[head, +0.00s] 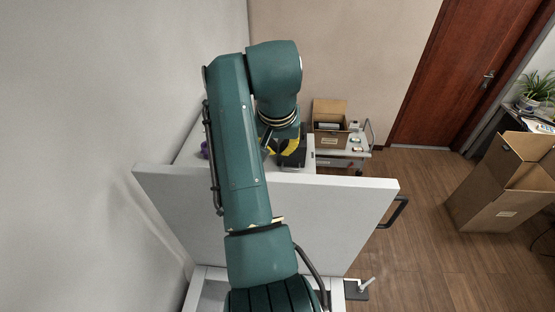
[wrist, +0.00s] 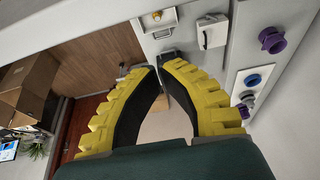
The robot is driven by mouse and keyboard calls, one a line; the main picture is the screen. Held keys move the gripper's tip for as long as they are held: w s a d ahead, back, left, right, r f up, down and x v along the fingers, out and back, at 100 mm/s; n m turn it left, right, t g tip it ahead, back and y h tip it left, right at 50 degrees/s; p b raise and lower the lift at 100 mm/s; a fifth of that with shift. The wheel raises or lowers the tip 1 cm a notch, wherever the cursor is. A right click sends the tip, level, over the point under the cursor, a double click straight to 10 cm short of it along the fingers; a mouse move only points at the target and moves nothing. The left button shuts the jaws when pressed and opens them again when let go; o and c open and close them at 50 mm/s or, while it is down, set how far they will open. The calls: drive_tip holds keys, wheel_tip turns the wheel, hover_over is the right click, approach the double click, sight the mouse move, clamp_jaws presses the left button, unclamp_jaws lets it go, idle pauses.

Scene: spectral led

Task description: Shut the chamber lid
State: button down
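I cannot tell for sure which part is the chamber lid. A dark box-like thing (head: 294,158) shows beside my gripper (head: 281,148) on the white bench in the head view, partly hidden by my arm and gripper. A pale box with a dark part (wrist: 212,32) lies beyond the fingertips in the wrist view and may be the chamber. In the wrist view, my gripper (wrist: 161,64) has yellow ribbed fingers with black inner faces. Their tips come close together, and I see nothing held between them.
A large white panel (head: 330,220) with a black handle stands in front of the bench. A cardboard box (head: 330,137) sits on a trolley behind. Purple (wrist: 271,40) and blue (wrist: 253,80) parts lie right of the fingers.

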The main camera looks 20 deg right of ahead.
drive_tip(key=shift+s+a+f+p, duration=0.35)
drive_tip(key=shift+s+f, duration=0.2)
drive_tip(key=shift+s, duration=0.2)
drive_tip(key=shift+s+a+f+p, duration=0.3)
drive_tip(key=shift+s+f, duration=0.25)
drive_tip(key=shift+s, duration=0.15)
